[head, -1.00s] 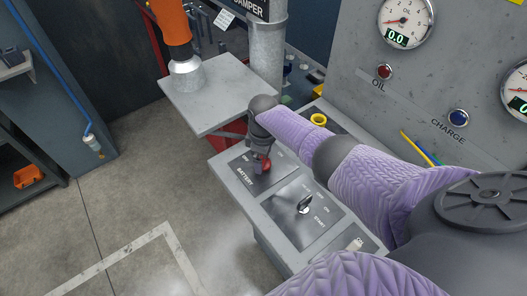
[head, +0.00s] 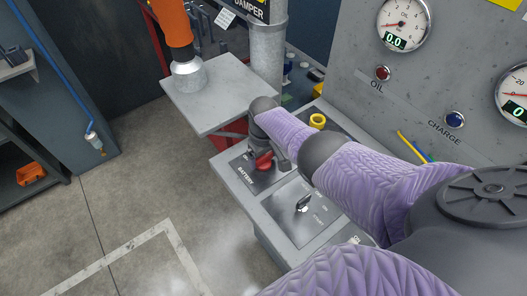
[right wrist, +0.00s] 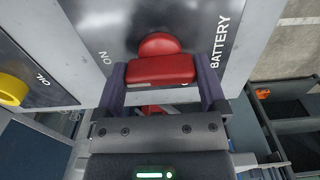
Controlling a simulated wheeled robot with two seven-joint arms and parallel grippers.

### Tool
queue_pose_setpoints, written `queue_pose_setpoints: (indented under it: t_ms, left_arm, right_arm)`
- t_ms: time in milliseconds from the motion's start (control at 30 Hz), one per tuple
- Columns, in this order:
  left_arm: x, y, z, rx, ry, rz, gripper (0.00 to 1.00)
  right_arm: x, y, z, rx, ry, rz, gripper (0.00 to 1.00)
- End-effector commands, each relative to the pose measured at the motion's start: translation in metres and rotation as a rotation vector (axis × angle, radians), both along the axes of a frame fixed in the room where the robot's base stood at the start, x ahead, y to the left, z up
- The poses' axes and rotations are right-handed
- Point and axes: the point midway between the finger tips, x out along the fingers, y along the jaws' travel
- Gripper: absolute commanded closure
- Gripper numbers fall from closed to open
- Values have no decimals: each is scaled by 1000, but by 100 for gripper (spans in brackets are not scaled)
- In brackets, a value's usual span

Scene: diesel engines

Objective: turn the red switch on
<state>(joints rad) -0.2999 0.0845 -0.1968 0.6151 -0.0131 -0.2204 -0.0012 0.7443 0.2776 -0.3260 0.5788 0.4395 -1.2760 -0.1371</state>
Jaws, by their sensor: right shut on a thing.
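The red switch (head: 264,160) sits on the dark plate marked BATTERY on the sloping grey console. In the right wrist view its red handle (right wrist: 160,70) lies crosswise between my two fingers, with the round red hub beyond it. The word ON shows on the plate to the left of the handle. My right gripper (head: 272,151) is at the switch, shut on the handle with a finger at each end; its fingers (right wrist: 161,85) are clearer in the right wrist view. My left gripper is not in view.
A key switch (head: 303,204) is nearer on the console, and a yellow ring (head: 317,121) stands behind the arm. A grey gauge panel (head: 350,60) rises to the right. A flat grey plate (head: 215,95) lies behind the console. The floor to the left is open.

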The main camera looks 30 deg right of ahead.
Motion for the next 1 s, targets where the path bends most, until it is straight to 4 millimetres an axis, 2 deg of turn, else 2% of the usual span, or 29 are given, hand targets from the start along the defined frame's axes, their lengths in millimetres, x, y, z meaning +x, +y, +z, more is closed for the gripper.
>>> queue_pose_setpoints:
  t_ms: [467, 500, 767, 1000]
  left_arm:
    - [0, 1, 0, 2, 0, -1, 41]
    - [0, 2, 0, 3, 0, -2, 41]
    - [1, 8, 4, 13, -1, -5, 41]
    - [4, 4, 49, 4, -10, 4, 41]
  right_arm:
    - [2, 0, 1, -1, -5, -13, 68]
    - [2, 0, 1, -1, -5, -13, 0]
    - [1, 0, 5, 0, -4, -11, 0]
    - [1, 0, 67, 0, -7, -10, 0]
